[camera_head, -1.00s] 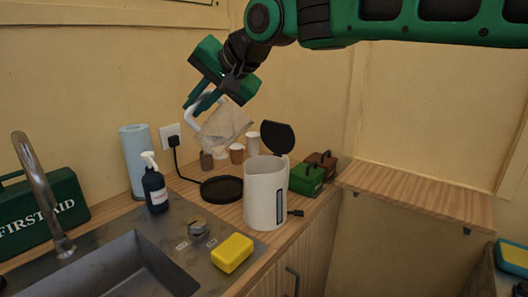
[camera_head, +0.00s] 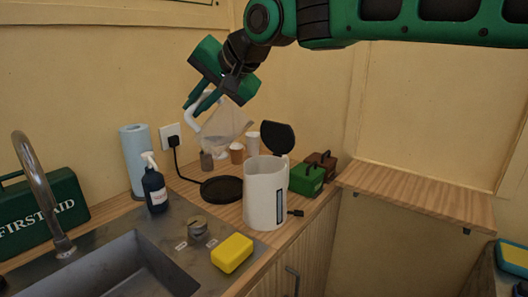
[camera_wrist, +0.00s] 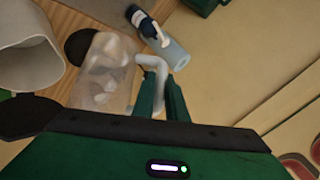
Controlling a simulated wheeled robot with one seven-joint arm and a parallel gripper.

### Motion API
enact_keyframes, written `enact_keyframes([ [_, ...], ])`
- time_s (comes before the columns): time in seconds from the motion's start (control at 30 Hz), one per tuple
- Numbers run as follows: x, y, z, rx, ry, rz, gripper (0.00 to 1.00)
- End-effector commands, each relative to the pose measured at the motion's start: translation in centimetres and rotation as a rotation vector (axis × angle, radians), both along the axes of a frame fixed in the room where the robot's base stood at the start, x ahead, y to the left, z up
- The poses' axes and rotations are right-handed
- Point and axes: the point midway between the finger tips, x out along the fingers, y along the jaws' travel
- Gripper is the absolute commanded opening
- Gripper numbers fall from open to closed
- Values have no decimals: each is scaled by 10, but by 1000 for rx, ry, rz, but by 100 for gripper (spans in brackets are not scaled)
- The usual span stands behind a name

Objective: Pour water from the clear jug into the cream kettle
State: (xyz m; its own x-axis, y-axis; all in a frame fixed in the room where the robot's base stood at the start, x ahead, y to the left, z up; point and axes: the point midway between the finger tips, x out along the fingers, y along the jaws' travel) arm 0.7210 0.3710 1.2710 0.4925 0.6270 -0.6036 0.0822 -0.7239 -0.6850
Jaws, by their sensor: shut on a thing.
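The clear jug (camera_head: 225,124) hangs tilted in the air above the counter, its white handle (camera_head: 193,109) in my gripper (camera_head: 203,102). My gripper is shut on that handle. In the wrist view the jug (camera_wrist: 104,75) lies left of my gripper (camera_wrist: 160,82), with its handle between the fingers. The cream kettle (camera_head: 262,196) stands upright on the counter, below and right of the jug, with its dark lid raised. In the wrist view the kettle (camera_wrist: 28,50) is at the left edge, apart from the jug. I cannot tell the water level in the jug.
A round black base (camera_head: 222,189) lies left of the kettle. Several cups stand behind it, and green (camera_head: 306,178) and brown boxes stand at right.

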Motion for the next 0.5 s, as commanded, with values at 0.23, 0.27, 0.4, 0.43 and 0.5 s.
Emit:
enact_keyframes([
  [0.23, -3, 6, -8, -55, -23, 3, 0],
  [0.27, -3, 7, -9, -67, -27, 3, 0],
  [0.4, -5, 13, -17, -121, -51, 4, 0],
  [0.43, -6, 13, -19, -134, -55, 4, 0],
  [0.5, -6, 17, -23, -160, -64, 5, 0],
])
